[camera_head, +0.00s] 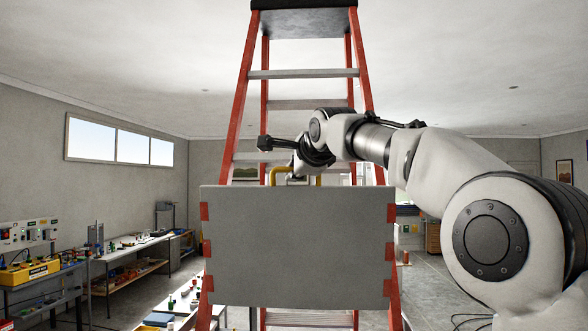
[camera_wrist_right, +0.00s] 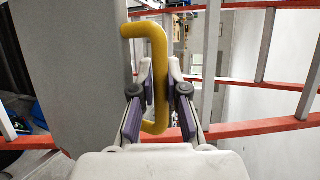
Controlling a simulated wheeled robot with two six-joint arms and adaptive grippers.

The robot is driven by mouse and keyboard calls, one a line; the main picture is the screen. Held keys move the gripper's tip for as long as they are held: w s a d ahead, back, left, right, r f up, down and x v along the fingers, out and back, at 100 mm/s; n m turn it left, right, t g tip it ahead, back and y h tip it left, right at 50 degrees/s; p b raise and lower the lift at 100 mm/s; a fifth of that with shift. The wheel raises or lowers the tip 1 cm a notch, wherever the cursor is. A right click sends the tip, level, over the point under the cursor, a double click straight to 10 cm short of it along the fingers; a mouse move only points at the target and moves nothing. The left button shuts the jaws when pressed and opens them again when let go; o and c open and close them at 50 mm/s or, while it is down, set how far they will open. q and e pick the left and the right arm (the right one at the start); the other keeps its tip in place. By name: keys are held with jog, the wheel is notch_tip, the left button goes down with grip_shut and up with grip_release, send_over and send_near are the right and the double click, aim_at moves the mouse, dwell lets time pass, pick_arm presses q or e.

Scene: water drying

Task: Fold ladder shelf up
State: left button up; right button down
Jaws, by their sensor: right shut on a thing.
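The ladder (camera_head: 241,90) has red side rails and grey rungs and stands upright in the middle of the head view. Its shelf is a flat grey panel (camera_head: 298,245) with red brackets along both side edges, facing me in front of the lower rungs. A yellow handle (camera_head: 275,174) sticks up at the panel's top edge. My right gripper (camera_head: 297,170) is at this handle, its fingertips partly hidden. In the right wrist view my right gripper (camera_wrist_right: 160,75) has its two fingers closed around the yellow handle (camera_wrist_right: 158,112), with the grey panel (camera_wrist_right: 70,70) at the left. My left gripper is out of view.
A workbench (camera_head: 135,250) with small items runs along the left wall, with a yellow bin (camera_head: 28,272) nearer. A low table (camera_head: 172,312) with small items is left of the ladder's foot. Open floor (camera_head: 425,275) shows at the right.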

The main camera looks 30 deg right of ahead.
jog(key=shift+r, duration=0.15)
jog(key=c, duration=1.3)
grip_release()
jog(key=shift+o, duration=0.6)
jog(key=shift+w+d, duration=0.1)
jog(key=shift+d, duration=0.1)
